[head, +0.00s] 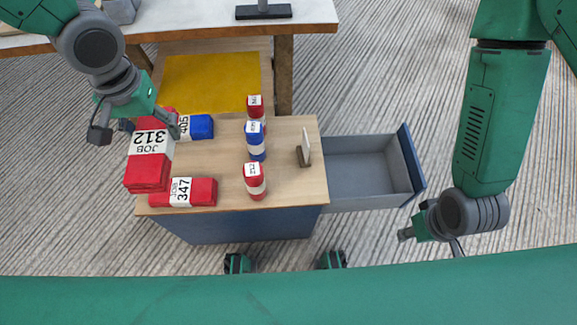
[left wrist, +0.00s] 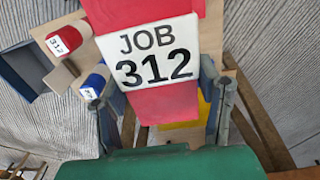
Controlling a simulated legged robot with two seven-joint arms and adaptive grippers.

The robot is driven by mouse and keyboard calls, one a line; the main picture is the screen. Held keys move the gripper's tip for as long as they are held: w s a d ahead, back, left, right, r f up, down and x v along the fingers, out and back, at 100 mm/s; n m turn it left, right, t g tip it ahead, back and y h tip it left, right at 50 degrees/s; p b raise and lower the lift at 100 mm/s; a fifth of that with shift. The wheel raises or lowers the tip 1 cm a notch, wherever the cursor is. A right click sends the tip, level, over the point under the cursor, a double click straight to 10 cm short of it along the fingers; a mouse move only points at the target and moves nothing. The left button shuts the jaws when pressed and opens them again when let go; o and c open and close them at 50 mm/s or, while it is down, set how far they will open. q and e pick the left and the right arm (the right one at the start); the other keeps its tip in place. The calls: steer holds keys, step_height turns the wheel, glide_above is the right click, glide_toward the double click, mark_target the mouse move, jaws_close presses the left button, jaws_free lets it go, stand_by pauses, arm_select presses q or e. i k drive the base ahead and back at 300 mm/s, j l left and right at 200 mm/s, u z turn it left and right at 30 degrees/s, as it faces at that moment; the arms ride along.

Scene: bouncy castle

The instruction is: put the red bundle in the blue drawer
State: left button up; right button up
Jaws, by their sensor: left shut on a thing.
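The red bundle labelled JOB 312 (head: 148,182) is between the fingers of my left gripper (head: 138,122), over the left end of the cabinet top. It also fills the middle of the left wrist view (left wrist: 165,102), with fingers on both sides. A second red bundle, JOB 347 (head: 206,190), lies flat at the front left of the top. The blue drawer (head: 411,160) is pulled out at the cabinet's right side, with an empty grey inside. My right gripper (head: 432,243) is open and empty, in front of the drawer's right end.
Red and blue rolls (head: 256,138) stand in a line on the cabinet top (head: 285,190). A small card stand (head: 304,152) is near its right edge. A wooden table (head: 200,22) stands behind.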

mark_target(349, 174)
steer(key=i+l+u, duration=0.1)
steer(key=l+u, duration=0.25)
steer(key=l, duration=0.95)
steer(key=k+l+u, duration=0.1)
steer(key=l+u, duration=0.25)
steer(key=l, duration=0.95)
